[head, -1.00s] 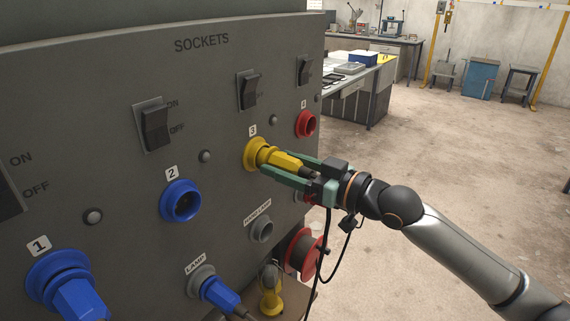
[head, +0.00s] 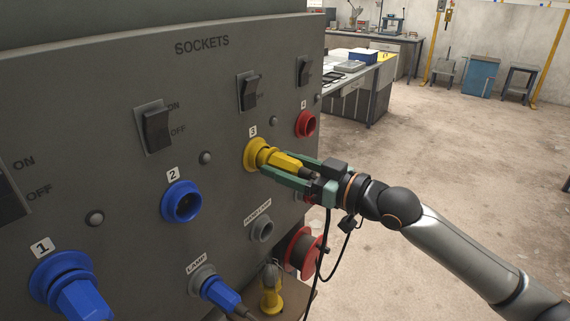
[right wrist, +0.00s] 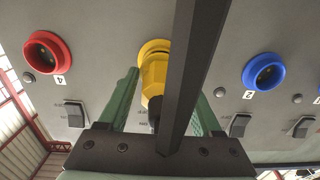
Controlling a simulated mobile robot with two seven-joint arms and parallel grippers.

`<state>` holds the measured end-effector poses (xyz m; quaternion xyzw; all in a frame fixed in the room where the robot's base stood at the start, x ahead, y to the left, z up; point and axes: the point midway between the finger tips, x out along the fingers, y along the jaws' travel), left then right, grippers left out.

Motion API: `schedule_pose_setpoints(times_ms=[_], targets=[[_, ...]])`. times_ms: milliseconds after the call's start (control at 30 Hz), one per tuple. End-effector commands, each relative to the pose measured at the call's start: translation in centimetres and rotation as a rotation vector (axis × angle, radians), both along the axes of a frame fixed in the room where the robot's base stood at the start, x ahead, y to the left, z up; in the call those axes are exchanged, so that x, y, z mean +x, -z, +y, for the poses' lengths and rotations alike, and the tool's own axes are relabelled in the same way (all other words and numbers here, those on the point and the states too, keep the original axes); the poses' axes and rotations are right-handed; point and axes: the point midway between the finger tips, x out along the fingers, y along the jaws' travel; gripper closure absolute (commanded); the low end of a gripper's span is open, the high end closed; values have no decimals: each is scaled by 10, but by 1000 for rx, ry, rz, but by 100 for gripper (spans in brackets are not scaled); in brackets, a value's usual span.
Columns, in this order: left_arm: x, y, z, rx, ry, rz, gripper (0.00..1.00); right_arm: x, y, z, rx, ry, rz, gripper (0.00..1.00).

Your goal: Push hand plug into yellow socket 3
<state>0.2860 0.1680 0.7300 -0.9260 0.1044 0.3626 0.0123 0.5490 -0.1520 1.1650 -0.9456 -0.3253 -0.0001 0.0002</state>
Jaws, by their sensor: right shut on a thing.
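The yellow hand plug (head: 287,162) sits with its front end in yellow socket 3 (head: 254,153) on the grey panel. It looks in line with the socket; I cannot tell how deep it is. My right gripper (head: 281,168) is shut on the plug, one green finger on each side. The right wrist view shows the plug (right wrist: 153,75) against the yellow socket rim (right wrist: 155,46), partly hidden by a dark bar. A black cable (head: 325,250) hangs below the gripper. My left gripper is not in view.
Blue socket 2 (head: 182,202) and red socket 4 (head: 306,124) are empty. Blue plugs sit in socket 1 (head: 80,296) and the lamp socket (head: 220,294). A grey socket (head: 262,229) is below socket 3. Switches (head: 249,92) stand out from the panel. A red reel (head: 304,252) is low beside it.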

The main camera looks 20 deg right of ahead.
Motion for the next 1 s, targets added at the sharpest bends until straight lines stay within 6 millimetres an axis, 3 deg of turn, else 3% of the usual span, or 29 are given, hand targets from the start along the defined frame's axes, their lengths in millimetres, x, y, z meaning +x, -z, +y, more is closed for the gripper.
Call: schedule_pose_setpoints(times_ms=[933, 967, 1000], targets=[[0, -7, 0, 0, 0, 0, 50, 7, -2, 5, 1, 0, -2, 100], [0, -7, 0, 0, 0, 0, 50, 7, -1, 5, 1, 1, -2, 32], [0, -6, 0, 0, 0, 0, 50, 7, -1, 5, 1, 1, -2, 27]])
